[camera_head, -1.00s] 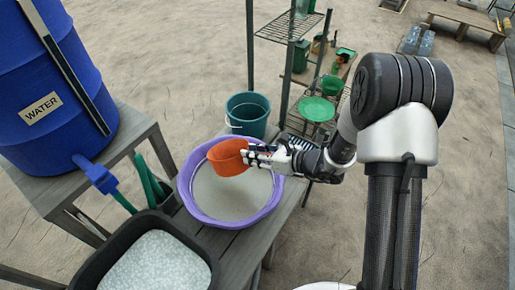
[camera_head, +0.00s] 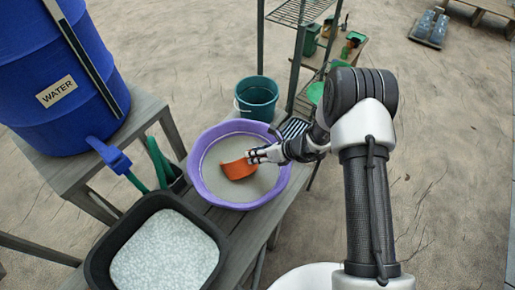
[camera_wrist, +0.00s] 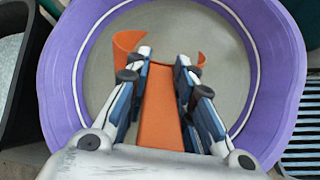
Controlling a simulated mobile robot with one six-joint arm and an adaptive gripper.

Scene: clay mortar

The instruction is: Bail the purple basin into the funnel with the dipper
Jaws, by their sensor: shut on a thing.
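The purple basin (camera_head: 240,204) stands on the grey bench and holds flat grey matter (camera_head: 214,157). My gripper (camera_head: 258,154) is over the basin, shut on the handle of the orange dipper (camera_head: 238,170). The dipper sits low in the basin, tilted, with its lower part seemingly sunk in the grey matter. In the wrist view, the orange handle (camera_wrist: 160,112) runs between my fingers (camera_wrist: 163,58), and the cup's curved rim shows beyond them. How much the dipper contains is hidden. I cannot pick out a funnel for certain.
A black tub (camera_head: 102,262) of pale granules stands at the front left of the basin. A teal bucket (camera_head: 257,97) is behind it. A blue water barrel (camera_head: 60,75) stands at the left, and a wire shelf (camera_head: 297,12) rises behind.

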